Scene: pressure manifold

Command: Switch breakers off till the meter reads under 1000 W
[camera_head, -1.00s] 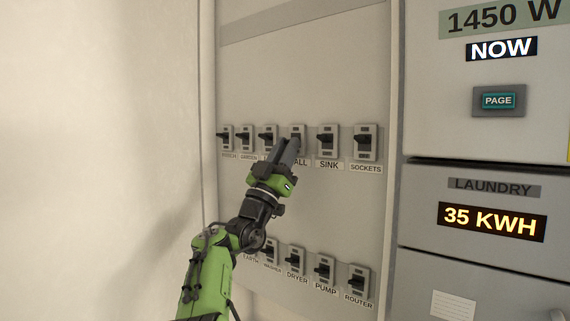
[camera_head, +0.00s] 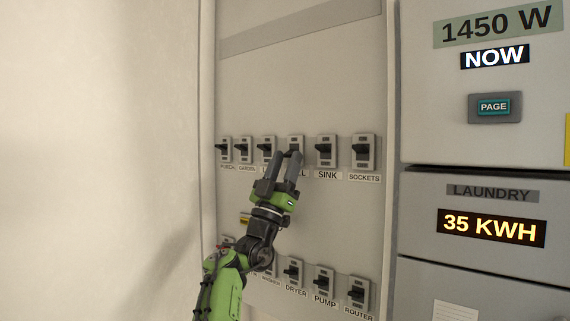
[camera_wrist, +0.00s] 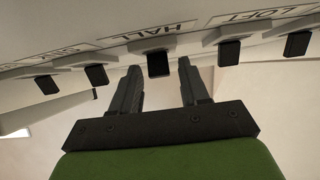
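The meter (camera_head: 497,27) reads 1450 W, with NOW lit below it. Upper-row breakers include SINK (camera_head: 326,150), SOCKETS (camera_head: 364,152), GARDEN (camera_head: 245,149) and HALL (camera_head: 295,142); my fingers partly cover HALL and its label. My gripper (camera_head: 287,154) is open and empty, its two fingers apart just at the HALL breaker. In the wrist view, the HALL lever (camera_wrist: 158,64) stands in line with the gap between the fingertips (camera_wrist: 160,66); contact cannot be told. The LOFT lever (camera_wrist: 229,53) is to its right there.
A lower row holds DRYER (camera_head: 293,271), PUMP (camera_head: 324,283) and ROUTER (camera_head: 358,295) breakers; others are partly behind my arm. A PAGE button (camera_head: 494,107) sits under the meter. A LAUNDRY display (camera_head: 491,228) reads 35 KWH. The upper panel is clear.

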